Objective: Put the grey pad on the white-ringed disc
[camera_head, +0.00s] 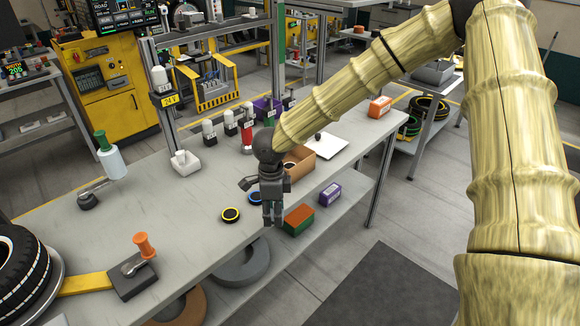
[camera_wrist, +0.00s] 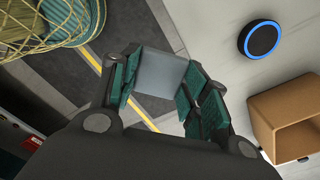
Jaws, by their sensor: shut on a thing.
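My gripper (camera_head: 272,220) hangs at the front edge of the workbench. In the wrist view my gripper (camera_wrist: 160,85) is shut on the grey pad (camera_wrist: 160,72), a flat square held between the green-lined fingers. In the head view the pad is too small to make out clearly. A small dark round thing with a pale edge (camera_head: 287,194) shows just right of my gripper, partly hidden by it. I cannot tell whether it is the white-ringed disc. No white ring shows in the wrist view.
A yellow-ringed disc (camera_head: 231,214) and a blue-ringed disc (camera_head: 254,197) lie left of my gripper; the blue one shows in the wrist view (camera_wrist: 261,38). An open cardboard box (camera_head: 301,164) stands behind. An orange-handled clamp (camera_head: 142,247) and tyre (camera_head: 22,270) are at left. The bench's middle is clear.

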